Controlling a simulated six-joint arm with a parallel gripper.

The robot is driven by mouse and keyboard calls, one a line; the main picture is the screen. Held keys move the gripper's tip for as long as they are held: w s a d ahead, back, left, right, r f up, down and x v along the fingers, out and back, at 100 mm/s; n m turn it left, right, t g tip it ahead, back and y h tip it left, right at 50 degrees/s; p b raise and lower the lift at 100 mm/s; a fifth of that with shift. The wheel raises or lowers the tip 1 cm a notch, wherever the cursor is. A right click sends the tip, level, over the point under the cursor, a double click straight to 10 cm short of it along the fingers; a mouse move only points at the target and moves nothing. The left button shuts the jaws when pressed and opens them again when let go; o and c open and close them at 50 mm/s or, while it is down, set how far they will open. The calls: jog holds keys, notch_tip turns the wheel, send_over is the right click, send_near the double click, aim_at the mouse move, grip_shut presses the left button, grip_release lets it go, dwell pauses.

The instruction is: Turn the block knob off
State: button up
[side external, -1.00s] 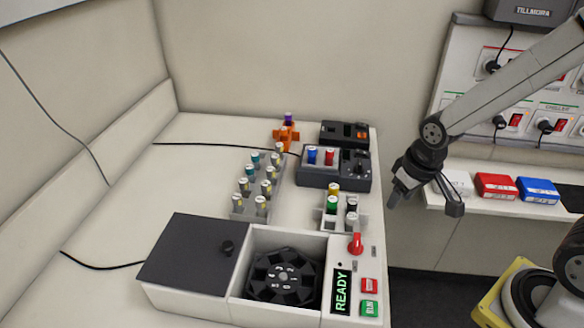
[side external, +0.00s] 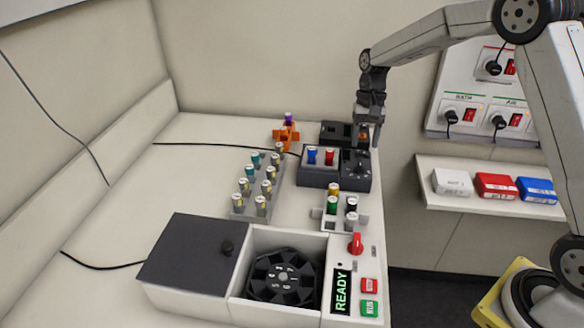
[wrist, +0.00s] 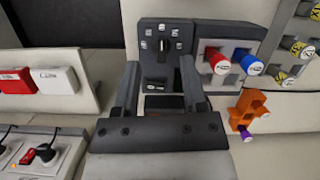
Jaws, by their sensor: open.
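The dark block unit (side external: 320,181) stands near the back right of the bench, holding a blue-capped and a red-capped vial. Its black knob (side external: 359,169) sits on the panel at its right side. In the wrist view the knob (wrist: 163,48) is ringed by small white labels too small to read. My gripper (side external: 369,142) is open and empty, pointing down above and behind the knob panel. In the wrist view its fingers (wrist: 160,78) are spread, with the knob beyond them and roughly between them. No contact with the knob shows.
A dark device (side external: 336,131) stands behind the block, partly hidden by my gripper. An orange holder (side external: 286,135) is to its left. A vial rack (side external: 236,204), a smaller rack (side external: 343,225) and a centrifuge-like machine with a red knob (side external: 356,244) stand nearer. The right shelf holds boxes.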

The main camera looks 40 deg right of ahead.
aim_at(360, 162)
jog(key=shift+m+g+y, duration=0.5)
jog(key=shift+m, duration=0.3)
jog(key=shift+w+d, duration=1.4)
jog(key=shift+w, duration=0.15)
jog(key=shift+a+f, duration=0.1)
jog(key=shift+x, duration=3.8)
grip_shut()
